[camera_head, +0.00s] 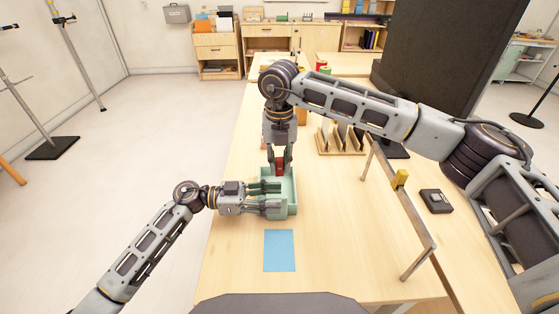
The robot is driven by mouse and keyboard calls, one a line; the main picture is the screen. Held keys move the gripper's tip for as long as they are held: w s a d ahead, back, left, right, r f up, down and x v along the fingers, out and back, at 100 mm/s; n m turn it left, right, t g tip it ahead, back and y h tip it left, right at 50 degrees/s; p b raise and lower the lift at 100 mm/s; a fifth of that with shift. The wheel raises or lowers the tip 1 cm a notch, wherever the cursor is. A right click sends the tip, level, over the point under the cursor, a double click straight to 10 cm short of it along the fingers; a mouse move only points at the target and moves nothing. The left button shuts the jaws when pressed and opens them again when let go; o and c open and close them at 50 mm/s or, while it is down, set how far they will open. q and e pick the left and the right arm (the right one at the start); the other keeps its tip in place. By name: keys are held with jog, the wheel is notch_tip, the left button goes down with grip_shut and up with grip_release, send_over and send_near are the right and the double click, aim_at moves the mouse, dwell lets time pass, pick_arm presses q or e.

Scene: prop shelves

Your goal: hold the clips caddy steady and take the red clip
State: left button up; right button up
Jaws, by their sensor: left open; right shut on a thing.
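The pale green clips caddy (293,192) stands on the wooden table in the middle of the view. My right gripper (280,166) reaches down from above at the caddy's far end. It is shut on the red clip (280,169), which shows between its fingers. Whether the clip is clear of the caddy floor is hard to tell. My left gripper (272,198) comes in from the left at the caddy's left side. It is open, with its fingers apart over the caddy's near part. Its fingers hide part of the caddy, and contact cannot be made out.
A blue sheet (279,250) lies in front of the caddy. A slotted wooden rack (341,139) stands beyond it to the right. A small black device (436,201) lies at right. A large dark panel (445,55) rises behind.

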pick_arm(q)
jog(key=shift+a, duration=5.35)
